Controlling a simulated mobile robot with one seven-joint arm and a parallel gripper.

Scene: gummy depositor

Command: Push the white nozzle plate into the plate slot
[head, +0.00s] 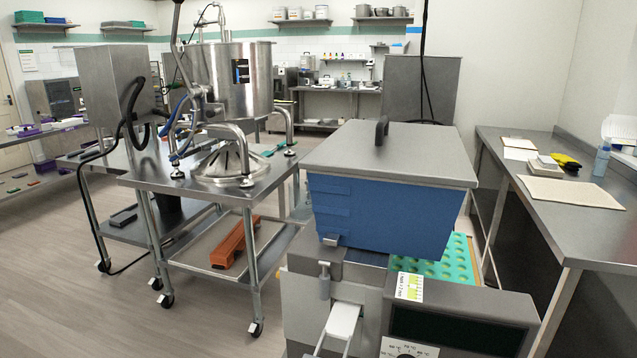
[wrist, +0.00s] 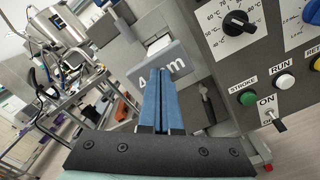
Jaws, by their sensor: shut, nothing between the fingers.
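In the wrist view, the nozzle plate (wrist: 158,44) shows as a white strip behind a grey end piece marked "4 mm" (wrist: 178,62). It leads towards the grey machine body. In the head view, the white plate (head: 343,318) sticks out of the front left of the machine, below a small metal knob. The plate slot itself is hard to make out. My gripper (wrist: 163,75) has its blue fingers together and empty. The fingertips overlap the lower part of the grey end piece in the wrist view; I cannot tell whether they touch it. I cannot make out my gripper in the head view.
A control panel with a dial (wrist: 238,22), a green button (wrist: 248,97) and a toggle switch (wrist: 275,118) stands close on the right in the wrist view. The blue hopper (head: 385,215) and green mould tray (head: 458,255) are above and behind. A steel cart (head: 215,190) stands left.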

